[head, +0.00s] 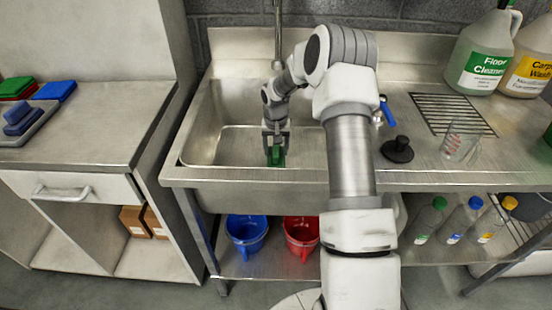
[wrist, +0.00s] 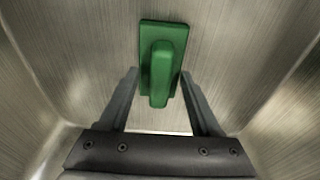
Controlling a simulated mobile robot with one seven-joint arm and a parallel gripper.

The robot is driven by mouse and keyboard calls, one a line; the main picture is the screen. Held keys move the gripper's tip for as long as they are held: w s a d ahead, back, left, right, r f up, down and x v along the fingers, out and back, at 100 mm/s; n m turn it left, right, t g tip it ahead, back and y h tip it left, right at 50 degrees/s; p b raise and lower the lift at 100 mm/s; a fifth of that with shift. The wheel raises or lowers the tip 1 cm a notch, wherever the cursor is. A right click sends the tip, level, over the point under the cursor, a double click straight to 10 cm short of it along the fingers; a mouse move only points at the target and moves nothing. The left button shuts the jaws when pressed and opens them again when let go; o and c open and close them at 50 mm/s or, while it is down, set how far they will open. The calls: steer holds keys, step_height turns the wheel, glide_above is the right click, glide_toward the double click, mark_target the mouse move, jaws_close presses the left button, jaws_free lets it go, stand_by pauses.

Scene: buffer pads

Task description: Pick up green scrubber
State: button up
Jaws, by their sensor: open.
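The green scrubber (wrist: 162,62) has a flat rectangular base and a raised handle. It lies in the metal sink (head: 225,148), and in the head view the green scrubber (head: 276,157) shows just below my gripper. My gripper (head: 275,140) reaches down into the sink. In the wrist view my gripper (wrist: 160,85) is open, with one finger on each side of the scrubber's handle end. Gaps show between the fingers and the handle, and I cannot tell whether a finger touches the base.
The sink walls surround my gripper. A black plunger-like stopper (head: 397,150), a clear beaker (head: 460,138) and cleaner jugs (head: 481,52) stand on the right counter. Blue (head: 246,232) and red (head: 301,235) buckets sit on the shelf below. Blue, red and green pads lie on the left counter.

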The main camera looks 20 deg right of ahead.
steer(key=shift+c, duration=0.3)
jaws_close()
